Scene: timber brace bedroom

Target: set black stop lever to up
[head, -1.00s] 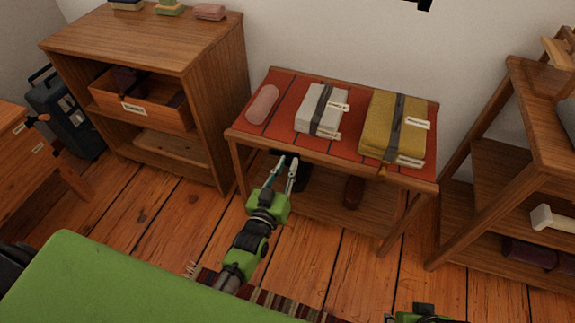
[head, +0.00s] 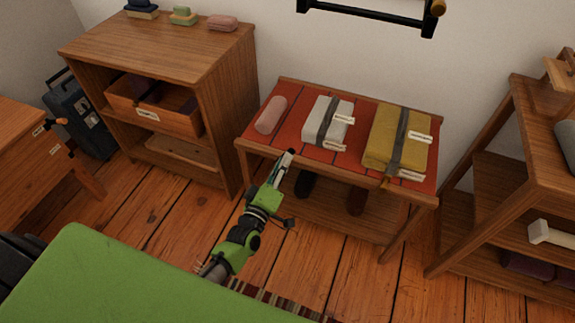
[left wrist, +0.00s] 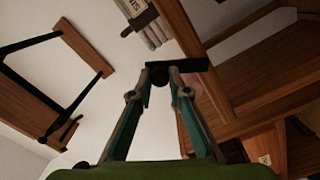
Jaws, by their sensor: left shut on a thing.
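My left gripper (head: 286,160) is by the front edge of the red-topped table (head: 260,148), toward its left end. In the left wrist view its two fingertips (left wrist: 163,76) are closed on a small dark piece. A black bar (left wrist: 190,65) runs sideways across the tips there; it looks like the black stop lever. In the head view only a small black bit (head: 291,152) shows at the fingertips, so I cannot tell the lever's position. My right gripper is out of view.
A pink roll (head: 271,115), a grey bundle (head: 318,122) and a yellow bundle (head: 381,140) lie on the table. Dark items sit on its lower shelf. A wooden cabinet (head: 215,70) stands left, a shelf unit (head: 490,155) right. A green surface (head: 110,285) fills the near left.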

